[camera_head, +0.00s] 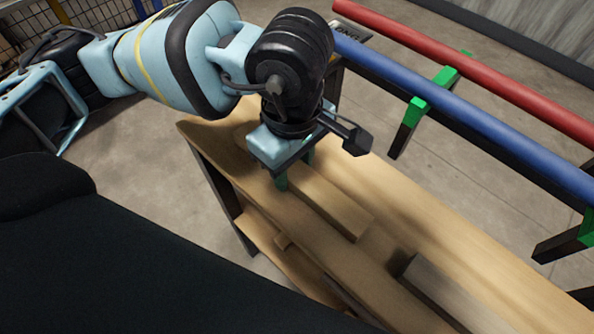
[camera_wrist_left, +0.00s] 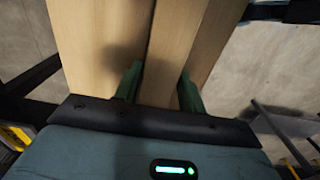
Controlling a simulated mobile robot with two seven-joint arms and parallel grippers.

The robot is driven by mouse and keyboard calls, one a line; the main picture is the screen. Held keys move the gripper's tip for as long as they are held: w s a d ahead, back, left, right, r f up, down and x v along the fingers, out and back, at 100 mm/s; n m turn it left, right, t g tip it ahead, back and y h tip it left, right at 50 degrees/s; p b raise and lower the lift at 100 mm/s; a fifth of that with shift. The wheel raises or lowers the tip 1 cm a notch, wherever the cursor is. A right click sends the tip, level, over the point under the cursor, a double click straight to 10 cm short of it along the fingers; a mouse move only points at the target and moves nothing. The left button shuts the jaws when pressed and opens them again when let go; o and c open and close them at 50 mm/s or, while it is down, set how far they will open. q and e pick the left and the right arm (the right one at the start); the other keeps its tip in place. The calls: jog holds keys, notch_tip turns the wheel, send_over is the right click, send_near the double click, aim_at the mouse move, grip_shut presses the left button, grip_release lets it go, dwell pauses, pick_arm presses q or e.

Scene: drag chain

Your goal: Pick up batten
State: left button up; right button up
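A light wooden batten (camera_head: 335,205) lies along the wooden bench top, its near end free. My left gripper (camera_head: 295,167) is above the batten's far part, pointing down, with its green fingers on either side of it. In the left wrist view, the batten (camera_wrist_left: 172,45) runs between the two green fingers (camera_wrist_left: 160,88). The fingers are apart and very close to its sides; I cannot tell whether they press on it. My right gripper is not in view.
A darker batten-like block (camera_head: 435,290) lies nearer on the bench (camera_head: 430,235). A red pipe (camera_head: 470,75) and a blue pipe (camera_head: 470,115) run along a rack beyond the bench. Below the bench top is a lower shelf (camera_head: 265,240). Bare bench lies right of the batten.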

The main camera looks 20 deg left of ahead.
pick_arm(q)
jog(key=c, duration=0.6)
jog(key=shift+r, duration=0.15)
